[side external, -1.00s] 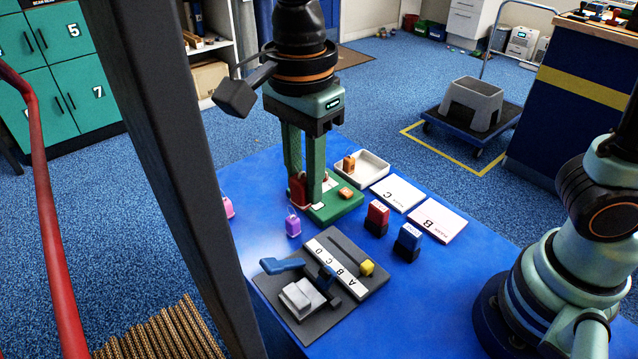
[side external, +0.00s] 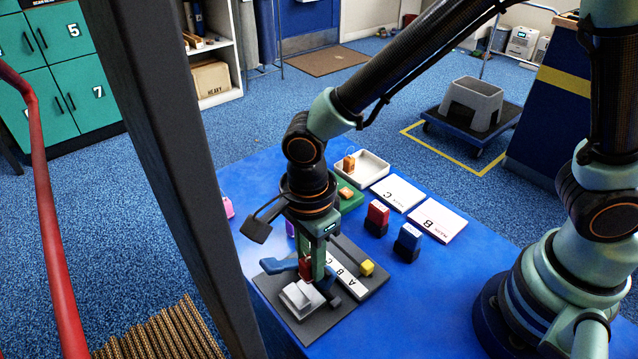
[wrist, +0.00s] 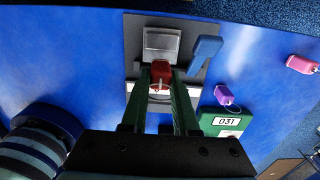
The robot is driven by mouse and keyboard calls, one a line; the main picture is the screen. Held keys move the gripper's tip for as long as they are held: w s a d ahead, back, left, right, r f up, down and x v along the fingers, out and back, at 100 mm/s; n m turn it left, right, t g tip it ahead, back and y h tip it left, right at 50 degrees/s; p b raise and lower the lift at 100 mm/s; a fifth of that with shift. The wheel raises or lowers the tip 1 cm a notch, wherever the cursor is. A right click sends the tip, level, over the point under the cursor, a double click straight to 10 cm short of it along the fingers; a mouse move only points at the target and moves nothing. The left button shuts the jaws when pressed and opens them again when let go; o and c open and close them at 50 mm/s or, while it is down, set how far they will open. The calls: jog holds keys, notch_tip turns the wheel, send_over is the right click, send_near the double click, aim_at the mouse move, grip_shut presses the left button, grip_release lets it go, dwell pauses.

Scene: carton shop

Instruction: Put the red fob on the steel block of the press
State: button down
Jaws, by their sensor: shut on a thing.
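My gripper (side external: 309,273) is shut on the red fob (side external: 305,266), with its fingers pointing down over the press. In the wrist view the red fob (wrist: 160,71) sits between the two green fingertips (wrist: 160,85), with a ring towards me. The steel block (side external: 301,296) of the press lies on a dark grey base (side external: 322,327). The fob is close to the block's edge nearer the lettered strip; I cannot tell whether they touch. In the wrist view the steel block (wrist: 162,40) shows just beyond the fob. The press's blue lever (side external: 277,266) is beside them.
A purple tag (wrist: 224,95) and a green pad (wrist: 215,122) are nearby. Red (side external: 377,214) and blue (side external: 408,238) stamps stand to the right. A dark post (side external: 165,150) stands left.

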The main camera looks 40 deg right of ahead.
jog(key=shift+f, duration=2.1)
jog(key=shift+f, duration=0.1)
jog(key=c, duration=0.7)
grip_release()
